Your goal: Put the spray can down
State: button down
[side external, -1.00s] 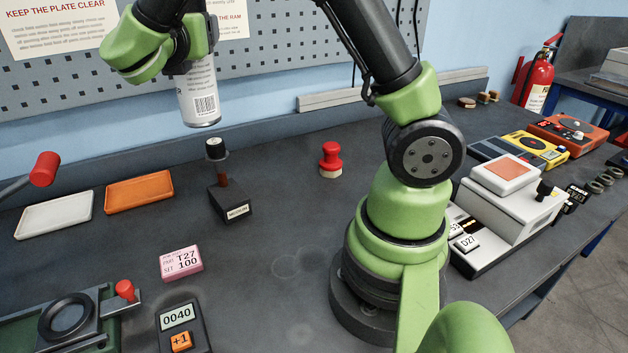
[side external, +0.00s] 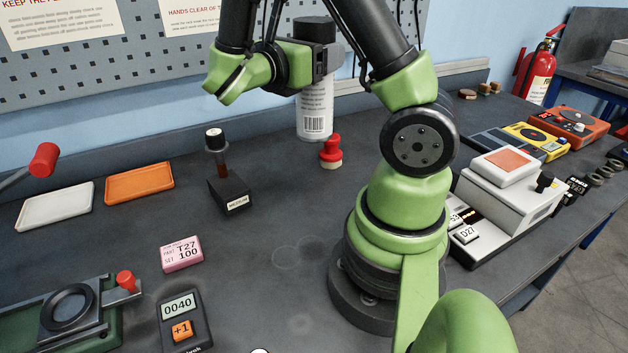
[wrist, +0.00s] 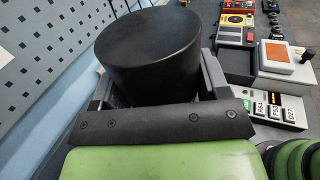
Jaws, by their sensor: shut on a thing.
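The spray can (side external: 315,108) has a white and grey body with a barcode and a black cap. It is upright at the back of the bench, behind and left of the red-handled stamp. My gripper (side external: 318,66) is shut around its upper part. The can's base is at or very close to the bench top; I cannot tell whether it touches. In the wrist view the black cap (wrist: 150,50) fills the middle, between the jaws, and hides the body below.
The red stamp (side external: 331,152) stands close to the can. A dark block with a vial (side external: 228,190) is to the left, with orange (side external: 140,183) and white trays (side external: 55,205) beyond. A white machine (side external: 508,195) is on the right.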

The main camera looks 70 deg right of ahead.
aim_at(314, 137)
notch_tip(314, 137, down, 15)
jog(key=shift+f, duration=0.1)
dwell(0.7)
jog(key=shift+f, duration=0.1)
jog(key=shift+c, duration=0.5)
grip_release()
jog(key=v, duration=1.2)
jog(key=s+a+r+m+t+y, duration=0.3)
jog(key=a+r+m+t+y, duration=0.1)
jog(key=r+m+t+y, duration=0.3)
jog(key=s+a+r+m+t+y, duration=0.4)
jog(key=r+m+t+y, duration=0.3)
jog(key=r+m+y, duration=0.3)
jog(key=shift+a+r+m+y, duration=0.2)
jog(key=shift+r+m+y, duration=0.1)
jog(key=shift+r+y, duration=0.55)
jog(key=shift+s, duration=0.1)
